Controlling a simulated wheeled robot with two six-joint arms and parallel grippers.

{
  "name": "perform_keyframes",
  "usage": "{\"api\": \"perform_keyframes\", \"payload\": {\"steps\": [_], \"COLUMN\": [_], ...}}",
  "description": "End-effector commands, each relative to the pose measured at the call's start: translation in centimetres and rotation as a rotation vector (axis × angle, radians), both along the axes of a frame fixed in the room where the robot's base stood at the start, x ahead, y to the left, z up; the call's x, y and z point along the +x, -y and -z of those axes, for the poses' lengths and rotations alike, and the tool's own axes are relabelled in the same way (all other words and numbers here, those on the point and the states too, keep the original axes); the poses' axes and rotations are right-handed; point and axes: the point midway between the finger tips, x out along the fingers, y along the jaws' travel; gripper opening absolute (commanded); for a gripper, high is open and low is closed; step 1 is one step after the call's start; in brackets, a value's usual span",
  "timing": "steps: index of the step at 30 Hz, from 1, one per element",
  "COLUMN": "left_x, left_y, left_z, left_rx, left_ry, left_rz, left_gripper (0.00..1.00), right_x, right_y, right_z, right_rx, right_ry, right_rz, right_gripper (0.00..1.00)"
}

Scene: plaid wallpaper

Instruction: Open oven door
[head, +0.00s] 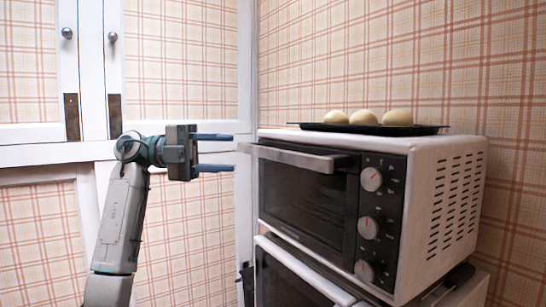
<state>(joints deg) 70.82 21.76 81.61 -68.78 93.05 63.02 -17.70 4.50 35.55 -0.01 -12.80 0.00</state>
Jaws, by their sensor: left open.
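A white countertop oven (432,200) stands at the right of the head view. Its dark glass door (302,200) looks shut, with a light bar handle (292,157) along its top edge. My left gripper (232,152) is left of the oven, its two blue fingers pointing right towards the handle's left end. The fingers are open with nothing between them, and they look apart from the handle, though the depth between them is hard to tell. My right gripper is not in view.
A dark tray (436,129) with three pale buns (397,117) sits on top of the oven. A second similar appliance (285,278) is below. Three knobs (371,180) line the oven's front. White plaid-panelled cupboards (180,60) stand behind my left arm.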

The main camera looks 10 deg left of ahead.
Motion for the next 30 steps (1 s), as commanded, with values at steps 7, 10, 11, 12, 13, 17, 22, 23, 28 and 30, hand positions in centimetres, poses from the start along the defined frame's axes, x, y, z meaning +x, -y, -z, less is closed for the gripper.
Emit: {"api": "perform_keyframes", "payload": {"steps": [7,10,11,12,13,17,22,23,28,30], "left_x": [-0.1,-0.1,-0.1,0.0,0.0,0.0,0.0,0.0,0.0,0.0], "left_y": [3.6,5.6,6.2,6.9,7.4,9.3,10.5,10.6,10.6,10.6], "left_z": [-0.4,-0.4,-0.4,-0.4,-0.4,-0.3,-0.1,-0.1,0.0,0.0], "left_rx": [0.000,-0.001,-0.001,-0.001,-0.002,-0.002,-0.002,-0.002,-0.002,-0.002], "left_ry": [0.001,0.001,0.000,0.000,0.001,-0.001,0.000,0.001,0.000,0.000], "left_rz": [0.005,0.005,0.007,0.005,0.006,0.005,0.003,0.002,0.001,0.001], "left_gripper": [0.42,0.42,0.42,0.42,0.42,0.42,0.42,0.42,0.42,0.42], "right_x": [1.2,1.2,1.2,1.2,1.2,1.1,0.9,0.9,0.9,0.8], "right_y": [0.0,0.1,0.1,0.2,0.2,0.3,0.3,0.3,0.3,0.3], "right_z": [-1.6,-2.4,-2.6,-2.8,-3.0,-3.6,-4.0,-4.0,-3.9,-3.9], "right_rx": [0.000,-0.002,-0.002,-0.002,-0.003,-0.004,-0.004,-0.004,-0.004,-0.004], "right_ry": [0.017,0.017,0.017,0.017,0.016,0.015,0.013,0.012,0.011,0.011], "right_rz": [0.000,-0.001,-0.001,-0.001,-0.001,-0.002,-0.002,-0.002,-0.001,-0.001], "right_gripper": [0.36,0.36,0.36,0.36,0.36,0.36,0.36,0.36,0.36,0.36]}}
